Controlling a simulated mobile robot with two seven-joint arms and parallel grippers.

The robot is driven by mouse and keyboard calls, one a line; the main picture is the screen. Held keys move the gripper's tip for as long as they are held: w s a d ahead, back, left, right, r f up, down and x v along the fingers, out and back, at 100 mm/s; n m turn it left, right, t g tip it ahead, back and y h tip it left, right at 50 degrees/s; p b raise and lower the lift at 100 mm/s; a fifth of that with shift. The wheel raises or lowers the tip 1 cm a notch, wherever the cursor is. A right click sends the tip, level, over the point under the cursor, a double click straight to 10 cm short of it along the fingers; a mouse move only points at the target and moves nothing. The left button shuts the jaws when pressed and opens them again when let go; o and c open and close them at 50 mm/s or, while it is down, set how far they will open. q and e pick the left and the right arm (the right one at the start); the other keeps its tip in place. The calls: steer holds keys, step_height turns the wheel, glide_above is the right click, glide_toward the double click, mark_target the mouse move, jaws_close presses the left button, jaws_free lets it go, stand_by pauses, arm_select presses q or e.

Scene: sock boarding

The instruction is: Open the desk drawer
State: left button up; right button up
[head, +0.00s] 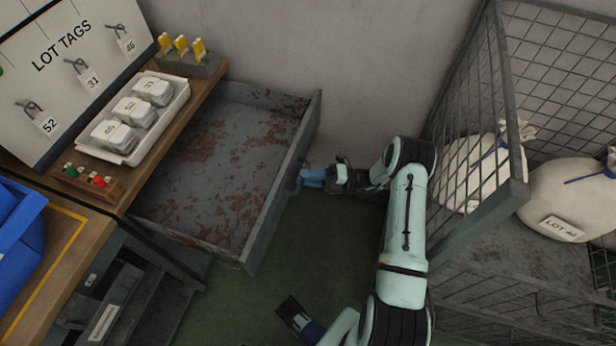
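The desk drawer (262,200) is a grey, rust-stained metal tray, pulled far out to the right from under the wooden desk top (218,80). Its inside is empty where it shows. My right gripper (312,177) is at the outer face of the drawer front, its blue fingers close together at the small handle (298,180). The fingers look shut on the handle, which they mostly hide.
A white tray (184,98) of several tagged white blocks, a lot-tag board (60,75) and a blue bin (20,240) are at the desk. A wire cage (515,120) with white sacks (570,195) stands right. Green floor (320,245) shows between.

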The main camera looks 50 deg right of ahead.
steer(key=shift+d, duration=0.1)
steer(key=v, duration=0.7)
steer(key=shift+s, duration=0.15)
stand_by(0.5)
